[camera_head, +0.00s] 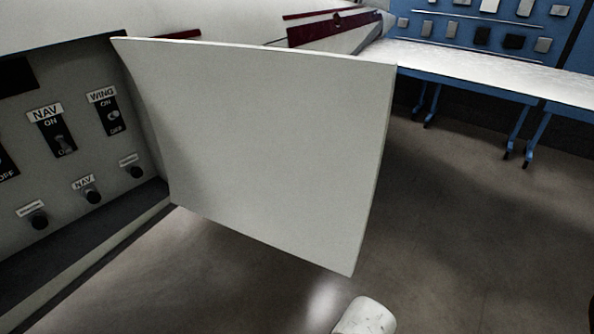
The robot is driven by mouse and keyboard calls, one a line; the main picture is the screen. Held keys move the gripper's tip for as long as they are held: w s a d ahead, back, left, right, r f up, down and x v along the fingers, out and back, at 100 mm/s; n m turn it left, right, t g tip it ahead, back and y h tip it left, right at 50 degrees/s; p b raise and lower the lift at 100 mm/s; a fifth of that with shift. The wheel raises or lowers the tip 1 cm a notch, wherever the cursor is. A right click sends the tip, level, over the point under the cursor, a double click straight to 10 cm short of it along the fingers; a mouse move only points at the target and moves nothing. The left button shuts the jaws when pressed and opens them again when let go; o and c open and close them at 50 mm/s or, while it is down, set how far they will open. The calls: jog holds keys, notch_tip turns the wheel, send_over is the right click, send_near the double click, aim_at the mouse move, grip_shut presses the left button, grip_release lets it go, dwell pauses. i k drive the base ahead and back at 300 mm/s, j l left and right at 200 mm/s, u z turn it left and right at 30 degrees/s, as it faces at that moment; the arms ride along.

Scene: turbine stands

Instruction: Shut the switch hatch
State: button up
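The switch hatch (265,150) is a large pale, slightly curved panel in the middle of the head view. It stands open, swung out from the right side of the switch panel (60,185). The grey switch panel at the left is uncovered, with toggle switches labelled NAV (62,145) and WING (112,122) and small round knobs below them. A white rounded part at the bottom edge, below the hatch's lower right corner, seems to be part of my arm. It looks apart from the hatch. My gripper's fingers are not in view.
A long blue workbench (470,80) with a white top stands at the back right, below a blue wall board (490,25) with several small items. Dark red parts (335,28) show behind the hatch. The floor (455,230) right of the hatch is clear.

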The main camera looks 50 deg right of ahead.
aim_at(282, 148)
jog(key=k+u, duration=0.2)
jog(key=u, duration=0.25)
jog(key=k+j+u, duration=0.1)
jog(key=u, duration=0.4)
jog(key=l+u, duration=0.1)
jog(key=l, duration=0.25)
jog(key=k+l+u, duration=0.1)
jog(key=l, duration=0.3)
jog(key=k+l+u, duration=0.1)
jog(key=l, duration=0.25)
jog(key=k+l+u, duration=0.1)
jog(key=l, duration=0.25)
jog(key=k+l+u, duration=0.1)
jog(key=l, duration=0.25)
jog(key=k+l, duration=0.1)
jog(key=l, duration=0.35)
jog(key=k+l, duration=0.15)
jog(key=l, duration=0.25)
jog(key=k+l, duration=0.1)
jog(key=l, duration=0.35)
jog(key=k+l, duration=0.15)
jog(key=l, duration=0.3)
